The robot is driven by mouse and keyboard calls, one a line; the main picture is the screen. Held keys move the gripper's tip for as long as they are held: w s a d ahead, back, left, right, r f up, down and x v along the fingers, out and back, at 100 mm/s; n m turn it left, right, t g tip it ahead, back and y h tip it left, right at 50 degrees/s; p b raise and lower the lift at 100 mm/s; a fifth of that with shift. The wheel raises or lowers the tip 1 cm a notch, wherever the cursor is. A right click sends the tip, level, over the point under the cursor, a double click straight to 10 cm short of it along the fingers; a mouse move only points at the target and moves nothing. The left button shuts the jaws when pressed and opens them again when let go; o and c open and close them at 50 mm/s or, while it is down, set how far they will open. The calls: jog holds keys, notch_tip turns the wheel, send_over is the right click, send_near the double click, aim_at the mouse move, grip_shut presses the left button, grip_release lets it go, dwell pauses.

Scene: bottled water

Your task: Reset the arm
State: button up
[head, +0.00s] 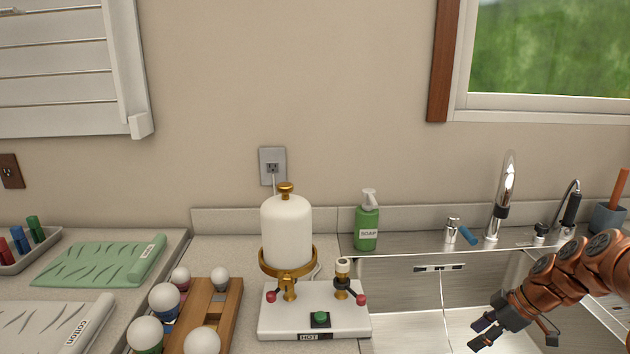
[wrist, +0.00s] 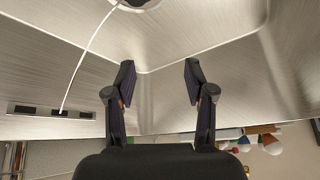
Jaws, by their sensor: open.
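My arm reaches in from the right edge of the head view, copper-coloured with dark joints. My gripper (head: 481,336) hangs over the right part of the metal sink (head: 405,287). In the wrist view my gripper (wrist: 160,78) shows two dark fingers spread well apart, with nothing between them. Behind the fingers are the bare brushed-metal walls and a corner of the sink. I cannot tell from these views whether any part of the gripper touches the sink.
A white dispenser (head: 287,232) on a base with a green button stands left of the sink. A soap bottle (head: 367,222) and a faucet (head: 503,195) stand behind the sink. A wooden rack (head: 222,308) with white-topped items and folded cloths (head: 95,263) lie further left.

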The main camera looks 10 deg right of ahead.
jog(key=s+a+r+g+p, duration=0.1)
jog(key=a+r, duration=0.3)
jog(key=a, duration=0.2)
jog(key=s+a+r+p, duration=0.1)
jog(key=a+r, duration=0.3)
jog(key=a, duration=0.3)
jog(key=s+a+r+m+g+h+p, duration=0.1)
jog(key=s+a+r, duration=0.1)
jog(key=s+a, duration=0.2)
jog(key=s+a+r+m+g+h+p, duration=0.1)
jog(key=s+a+r+m, duration=0.1)
jog(key=s, duration=0.4)
jog(key=s+a+r+m+h, duration=0.1)
jog(key=s+a+r+m, duration=0.1)
jog(key=s+a, duration=0.3)
jog(key=shift+s+a+g+p, duration=0.25)
jog(key=shift+a+g+p, duration=0.05)
jog(key=shift+g+p, duration=0.1)
jog(key=s+m+g+h+p, duration=0.1)
jog(key=s+m, duration=0.4)
jog(key=s, duration=0.7)
jog(key=shift+h+p, duration=0.5)
jog(key=shift+d, duration=0.1)
jog(key=shift+c, duration=0.3)
